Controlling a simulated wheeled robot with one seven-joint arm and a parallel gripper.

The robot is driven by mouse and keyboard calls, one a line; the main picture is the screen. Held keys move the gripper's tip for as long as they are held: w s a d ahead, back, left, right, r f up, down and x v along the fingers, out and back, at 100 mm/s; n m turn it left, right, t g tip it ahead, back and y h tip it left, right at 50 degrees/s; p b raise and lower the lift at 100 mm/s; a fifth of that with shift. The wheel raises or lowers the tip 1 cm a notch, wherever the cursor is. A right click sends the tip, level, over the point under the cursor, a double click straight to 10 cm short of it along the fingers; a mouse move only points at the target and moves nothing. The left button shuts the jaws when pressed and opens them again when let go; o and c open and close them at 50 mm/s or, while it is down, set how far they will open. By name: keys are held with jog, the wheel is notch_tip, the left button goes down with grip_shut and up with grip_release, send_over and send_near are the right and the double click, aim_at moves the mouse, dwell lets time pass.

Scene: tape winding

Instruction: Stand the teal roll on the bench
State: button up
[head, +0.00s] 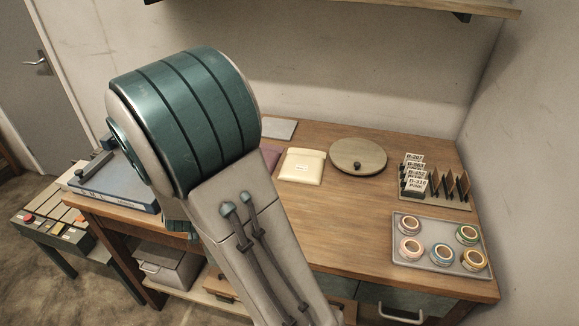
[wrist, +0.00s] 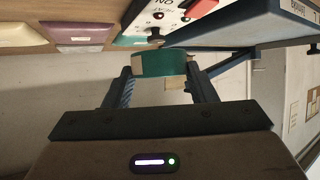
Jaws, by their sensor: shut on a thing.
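In the wrist view, the teal roll (wrist: 152,64) sits between the two fingertips of my gripper (wrist: 160,74), which is shut on it. A pale tan patch shows at the roll's left end. The roll appears close to a white control panel with a red button (wrist: 202,8); I cannot tell whether they touch. The wooden bench (head: 345,243) fills the middle of the head view. There my large teal-banded arm hides the gripper and the held roll. I cannot tell how high the roll is above the bench.
A grey tray (head: 405,258) with several tape rolls lies on the bench's right side, below a card rack (head: 430,188). A round board (head: 358,156), a cream pouch (head: 302,166) and a purple pouch (wrist: 84,31) lie farther back. A blue machine (head: 120,187) stands left. Bare wood shows mid-bench.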

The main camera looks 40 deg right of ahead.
jog(key=s+d+r+m+g+h, duration=0.2)
jog(key=s+d+m+g+h, duration=0.65)
jog(key=s+d, duration=0.85)
jog(key=shift+m+t+y, duration=0.55)
jog(key=shift+t+y, duration=0.1)
jog(key=shift+y, duration=0.2)
jog(key=w+a+f, duration=0.2)
jog(key=w, duration=0.1)
jog(key=w+a+f, duration=0.2)
jog(key=w, duration=0.1)
jog(key=w+a+f+p, duration=0.1)
jog(key=w+a+f, duration=0.1)
jog(key=w, duration=0.2)
jog(key=shift+w+a+f, duration=0.1)
jog(key=shift+a+f, duration=0.1)
jog(key=shift+f, duration=0.15)
jog(key=shift+f+b, duration=0.65)
jog(key=shift+f, duration=1.4)
jog(key=shift+f, duration=0.2)
jog(key=o, duration=0.9)
jog(key=shift+o, duration=0.2)
